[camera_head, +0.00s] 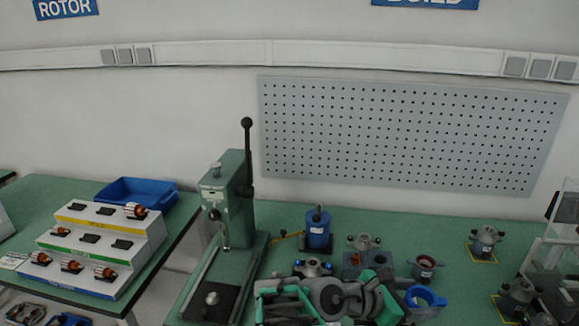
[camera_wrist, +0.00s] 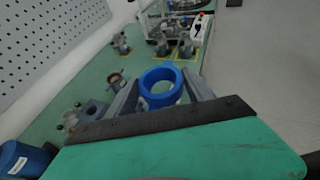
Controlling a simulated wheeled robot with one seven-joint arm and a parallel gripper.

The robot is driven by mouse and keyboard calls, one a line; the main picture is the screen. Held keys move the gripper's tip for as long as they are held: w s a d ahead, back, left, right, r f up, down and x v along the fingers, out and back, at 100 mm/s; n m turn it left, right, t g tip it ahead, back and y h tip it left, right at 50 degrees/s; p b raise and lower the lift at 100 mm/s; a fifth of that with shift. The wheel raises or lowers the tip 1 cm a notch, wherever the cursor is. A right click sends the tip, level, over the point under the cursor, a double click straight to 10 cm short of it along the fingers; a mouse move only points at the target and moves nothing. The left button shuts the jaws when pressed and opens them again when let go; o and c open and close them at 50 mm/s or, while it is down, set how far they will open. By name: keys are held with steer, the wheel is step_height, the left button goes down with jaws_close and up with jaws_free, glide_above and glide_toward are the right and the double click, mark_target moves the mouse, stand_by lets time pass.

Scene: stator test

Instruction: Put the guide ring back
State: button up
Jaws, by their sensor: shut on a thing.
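A blue ring, which I take to be the guide ring (camera_wrist: 147,79), sits between the two grey fingers of my gripper (camera_wrist: 163,95) in the wrist view. The fingers are shut on it, and its open centre faces the camera. In the head view the ring (camera_head: 439,301) shows at the lower right, at the end of my arm. My arm hides part of the bench in front. I cannot tell whether the ring touches anything below it.
A green arbor press (camera_head: 228,190) stands left of centre. A blue canister (camera_head: 318,232), a grey block (camera_head: 352,266) and a grey housing with a copper-coloured inside (camera_head: 425,268) stand close by. More housings (camera_head: 486,240) stand at right on yellow-marked spots. Bench between them is clear.

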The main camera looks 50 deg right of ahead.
steer(key=w+d+n+t+h, duration=0.2)
steer(key=w+d+n+t, duration=0.25)
steer(key=w, duration=0.55)
steer(key=w+a+f+n+t+y, duration=0.1)
steer(key=w+a+n+t, duration=0.3)
steer(key=w, duration=0.8)
steer(key=w+a+f+n+t, duration=0.1)
steer(key=w+a+n+t, duration=0.3)
steer(key=w, duration=0.8)
steer(key=w+a+n+t+y, duration=0.3)
steer(key=w+a+n+t, duration=0.15)
steer(key=w+a, duration=0.75)
steer(key=w+a+n+t+y, duration=0.1)
steer(key=a+n+y, duration=0.1)
steer(key=a, duration=0.9)
steer(key=w+a+f+n+t+y, duration=0.1)
steer(key=a+n+t+y, duration=0.1)
steer(key=a, duration=0.9)
steer(key=shift+w+a+f+y, duration=0.15)
steer(key=shift+w+a+y, duration=0.15)
steer(key=shift+y, duration=0.4)
